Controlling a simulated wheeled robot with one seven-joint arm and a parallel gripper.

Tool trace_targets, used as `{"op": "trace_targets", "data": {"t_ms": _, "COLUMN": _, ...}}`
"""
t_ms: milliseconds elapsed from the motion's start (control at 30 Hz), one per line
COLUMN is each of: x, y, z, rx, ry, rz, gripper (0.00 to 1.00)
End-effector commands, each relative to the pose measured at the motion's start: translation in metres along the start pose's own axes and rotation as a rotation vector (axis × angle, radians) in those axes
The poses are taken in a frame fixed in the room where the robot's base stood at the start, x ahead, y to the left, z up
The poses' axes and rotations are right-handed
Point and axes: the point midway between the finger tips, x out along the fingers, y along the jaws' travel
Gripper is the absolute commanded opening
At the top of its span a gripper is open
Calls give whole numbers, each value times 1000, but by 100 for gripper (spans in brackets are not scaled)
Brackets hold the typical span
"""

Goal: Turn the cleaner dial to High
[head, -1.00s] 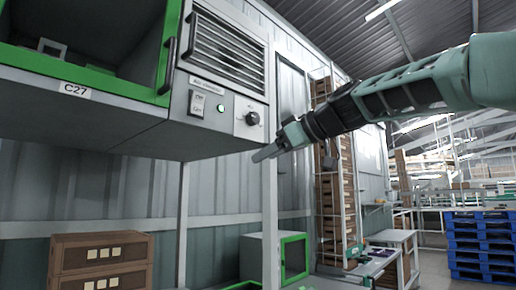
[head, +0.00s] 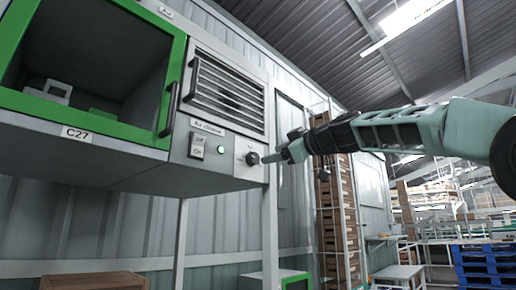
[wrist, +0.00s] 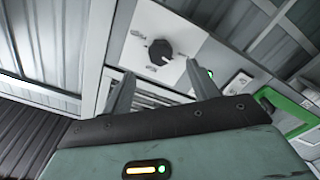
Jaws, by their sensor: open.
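The cleaner dial (head: 252,158) is a black round knob on a pale plate, low on the grey cabinet front. In the wrist view the dial (wrist: 160,51) shows beyond my fingertips, with a light pointer mark; its printed labels are too small to read. My gripper (head: 266,158) is just right of the dial in the head view. In the wrist view my gripper (wrist: 161,82) is open and empty, its two fingers apart with the dial ahead between them. I see no clear contact with the dial.
Left of the dial are a lit green lamp (head: 220,149) and a rocker switch (head: 197,145). A louvred vent (head: 228,92) is above. A green-framed window with a handle (head: 169,110) is at left. A cabinet leg (head: 270,235) stands below; a shelf rack (head: 338,210) is behind.

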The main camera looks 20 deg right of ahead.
Motion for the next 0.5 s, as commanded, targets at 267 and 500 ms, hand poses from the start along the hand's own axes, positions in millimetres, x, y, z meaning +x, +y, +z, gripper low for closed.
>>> {"op": "trace_targets", "data": {"t_ms": 267, "x": 50, "y": 2, "z": -4, "rx": 2, "ry": 1, "rz": -4, "gripper": 60}}
{"op": "trace_targets", "data": {"t_ms": 500, "x": 70, "y": 0, "z": -1, "rx": 1, "ry": 0, "rz": -1, "gripper": 60}}
